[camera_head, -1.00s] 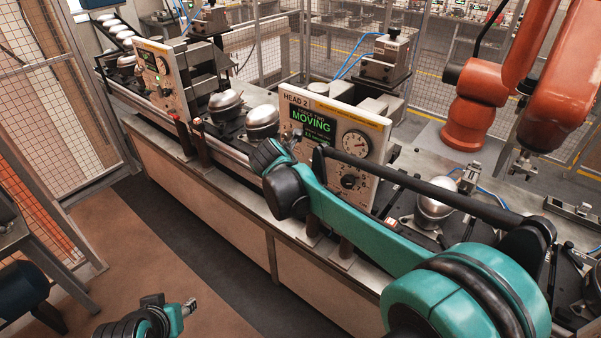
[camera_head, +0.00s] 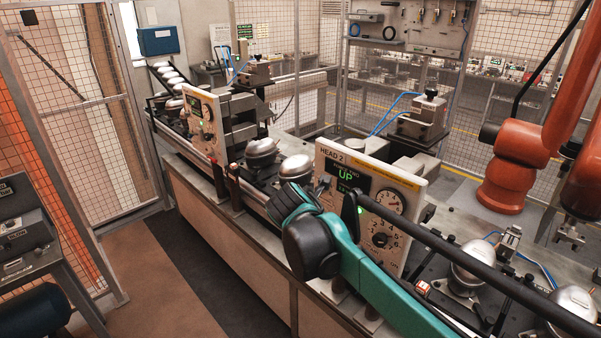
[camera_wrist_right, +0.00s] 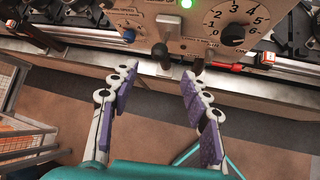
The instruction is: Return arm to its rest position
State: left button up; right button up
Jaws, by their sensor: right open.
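My right arm (camera_head: 385,285) is teal and black. It reaches in from the lower right across the front of the HEAD 2 panel (camera_head: 405,185), whose screen reads "UP". Its fingers are hidden in the head view. In the right wrist view my right gripper (camera_wrist_right: 159,78) is open, with purple-padded fingers spread wide and nothing between them. It is just in front of the panel (camera_wrist_right: 185,40), near a dark lever (camera_wrist_right: 168,24) and its green light. I cannot tell whether a finger touches anything. My left gripper is not in view.
Silver domed compressors (camera_head: 262,153) stand along the bench (camera_head: 235,235). A second panel (camera_head: 203,122) is farther left. An orange robot arm (camera_head: 515,160) stands at the right. Mesh fencing (camera_head: 75,75) is at the left. The brown floor (camera_head: 150,290) in front is clear.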

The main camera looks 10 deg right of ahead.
jog(key=s+d+f+m+y+b, duration=0.2)
jog(key=s+f+m+b, duration=0.3)
jog(key=s+f+m, duration=0.7)
jog(key=s+d+f+m+y+b, duration=0.2)
jog(key=s+f+m+b, duration=0.4)
jog(key=s+f+m, duration=0.5)
jog(key=shift+s+d+f+m+y, duration=0.4)
jog(key=shift+d+f+m, duration=0.25)
jog(key=shift+m, duration=0.45)
